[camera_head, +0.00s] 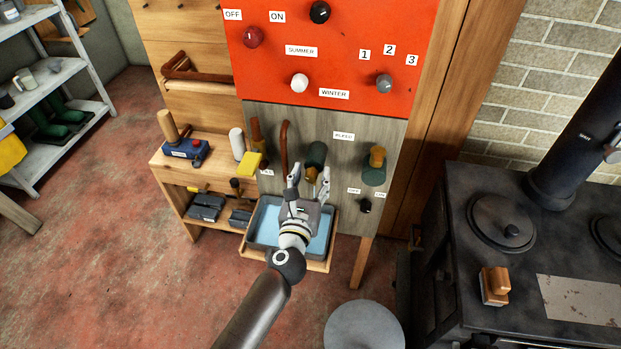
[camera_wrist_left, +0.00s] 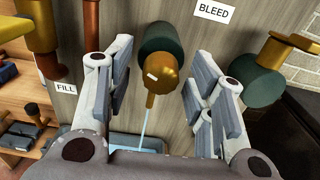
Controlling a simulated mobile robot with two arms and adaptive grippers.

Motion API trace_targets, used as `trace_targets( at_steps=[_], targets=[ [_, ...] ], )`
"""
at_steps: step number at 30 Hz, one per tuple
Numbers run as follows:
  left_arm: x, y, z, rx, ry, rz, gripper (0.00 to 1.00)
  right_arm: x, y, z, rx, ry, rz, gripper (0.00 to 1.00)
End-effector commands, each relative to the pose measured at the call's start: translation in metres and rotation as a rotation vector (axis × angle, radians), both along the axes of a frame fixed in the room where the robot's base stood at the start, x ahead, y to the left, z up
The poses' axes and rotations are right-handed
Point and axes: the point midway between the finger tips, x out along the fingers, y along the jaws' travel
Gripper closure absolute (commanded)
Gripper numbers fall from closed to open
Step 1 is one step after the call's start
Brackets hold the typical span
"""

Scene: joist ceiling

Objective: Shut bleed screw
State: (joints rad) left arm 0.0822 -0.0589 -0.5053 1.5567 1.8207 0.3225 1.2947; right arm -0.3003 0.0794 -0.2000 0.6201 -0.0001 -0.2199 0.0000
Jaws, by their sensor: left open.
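The BLEED label (camera_head: 344,135) sits on the grey wood panel between two green-and-brass fittings. The left fitting (camera_head: 316,153) has a brass spout (camera_wrist_left: 152,88), and a thin pale stream runs down from it. The right fitting (camera_head: 374,175) carries a brass handle-like piece (camera_head: 377,156), also at the right edge of the left wrist view (camera_wrist_left: 288,46). I cannot tell which brass part is the screw itself. My left gripper (camera_head: 309,181) is open and empty, its fingers on either side of the spout in the left wrist view (camera_wrist_left: 156,80), with no clear contact. My right gripper is not in view.
A tray of blue water (camera_head: 262,222) stands below the panel, behind my left gripper. A black knob (camera_head: 365,205) sits below the right fitting. A copper pipe (camera_head: 284,145) and the FILL label (camera_wrist_left: 66,88) are to the left. A black stove (camera_head: 500,270) stands at the right.

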Motion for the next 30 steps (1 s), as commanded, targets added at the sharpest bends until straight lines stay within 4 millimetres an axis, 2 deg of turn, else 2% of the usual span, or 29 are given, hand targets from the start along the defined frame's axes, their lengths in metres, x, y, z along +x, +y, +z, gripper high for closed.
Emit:
trace_targets(
  at_steps=[2,12,23,30],
  targets=[
    [0.000,0.000,0.000,0.000,0.000,0.000,0.52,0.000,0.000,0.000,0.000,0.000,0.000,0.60],
    [0.000,0.000,0.000,0.000,0.000,0.000,0.96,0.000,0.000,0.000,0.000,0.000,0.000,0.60],
    [0.000,0.000,0.001,0.058,-0.011,-0.001,0.96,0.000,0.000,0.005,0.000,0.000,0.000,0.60],
    [0.000,0.000,0.002,0.214,-0.041,0.000,0.96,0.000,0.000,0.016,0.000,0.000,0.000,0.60]
  ],
)
